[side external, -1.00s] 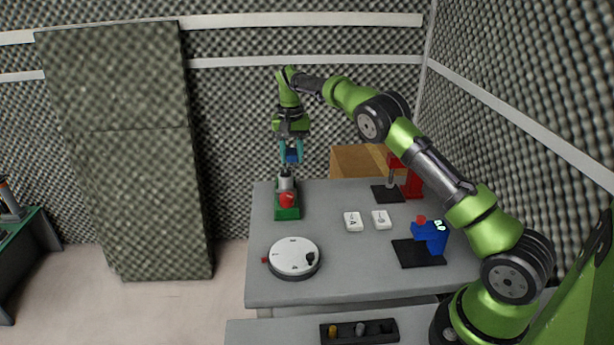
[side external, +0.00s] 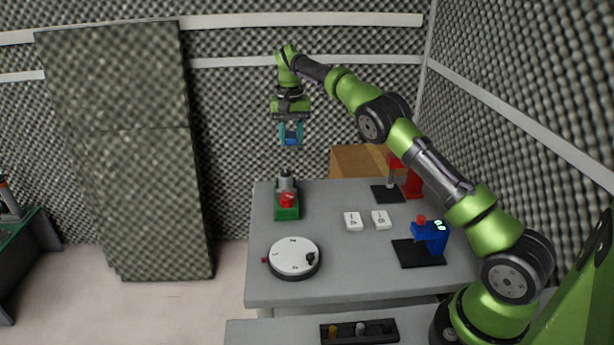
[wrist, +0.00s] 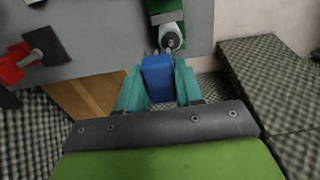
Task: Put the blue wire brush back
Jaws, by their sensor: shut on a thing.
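The blue wire brush (wrist: 158,78) is between the teal fingers of my gripper (wrist: 158,92) in the wrist view. In the side view my gripper (side external: 291,134) is shut on the brush (side external: 291,141), high above the back left of the table. The fingers point down. The brush's lower end is hard to make out. A black holder (side external: 345,341) lies on the front bench, with a yellow piece and a grey piece in it; its right part looks dark.
Below my gripper stands a green fixture with a red knob (side external: 286,200) and a grey cylinder. A round white dial (side external: 294,257), two white tiles (side external: 353,221), a blue device (side external: 431,235) and a red device (side external: 412,183) stand on the grey table (side external: 350,275). A cardboard box (side external: 358,160) is behind.

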